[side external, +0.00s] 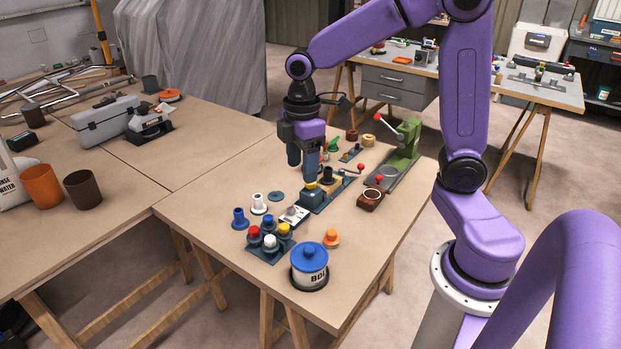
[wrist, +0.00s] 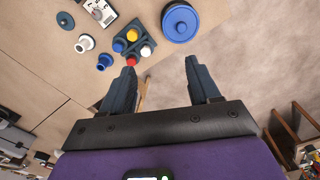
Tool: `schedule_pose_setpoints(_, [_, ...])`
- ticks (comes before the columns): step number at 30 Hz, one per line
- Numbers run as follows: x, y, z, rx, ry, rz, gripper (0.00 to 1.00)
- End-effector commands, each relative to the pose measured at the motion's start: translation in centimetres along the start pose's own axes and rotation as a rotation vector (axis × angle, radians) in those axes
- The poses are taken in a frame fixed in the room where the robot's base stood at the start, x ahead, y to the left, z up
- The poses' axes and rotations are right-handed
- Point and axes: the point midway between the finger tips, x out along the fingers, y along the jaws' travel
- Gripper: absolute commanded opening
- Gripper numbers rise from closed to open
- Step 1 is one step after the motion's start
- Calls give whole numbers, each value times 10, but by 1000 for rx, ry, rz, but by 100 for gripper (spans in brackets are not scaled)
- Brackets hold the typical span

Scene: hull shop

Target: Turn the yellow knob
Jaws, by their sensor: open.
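Two yellow-topped things show in the side view. One yellow knob (side external: 284,228) stands in a dark base (side external: 270,247) with red, white and blue knobs. It shows in the wrist view as a yellow round top (wrist: 132,35), ahead of the fingers and a little left. The other is a small yellow cap (side external: 311,186) on a dark blue block, close below the fingers in the side view. My gripper (side external: 302,167) points down above the table. In the wrist view its fingers (wrist: 161,66) are apart with nothing between them. It touches neither yellow piece that I can see.
A blue-lidded pot (side external: 309,266) and an orange knob (side external: 331,238) stand near the base. Blue (side external: 240,218) and white (side external: 259,203) spools are to its left. A green red-handled fixture (side external: 400,155) stands at the back right.

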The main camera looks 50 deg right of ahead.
Motion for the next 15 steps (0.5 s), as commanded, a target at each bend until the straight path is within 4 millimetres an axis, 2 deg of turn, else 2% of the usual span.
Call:
schedule_pose_setpoints(1, [2, 23, 5, 8, -3, -2, 61])
schedule_pose_setpoints(3, [5, 51, 14, 3, -5, -2, 61])
schedule_pose_setpoints(9, [15, 126, 58, -12, -9, -6, 61])
schedule_pose_setpoints(12, [21, 155, 84, -19, -10, -7, 61])
schedule_pose_setpoints(15, [26, 175, 106, -27, -10, -9, 61])
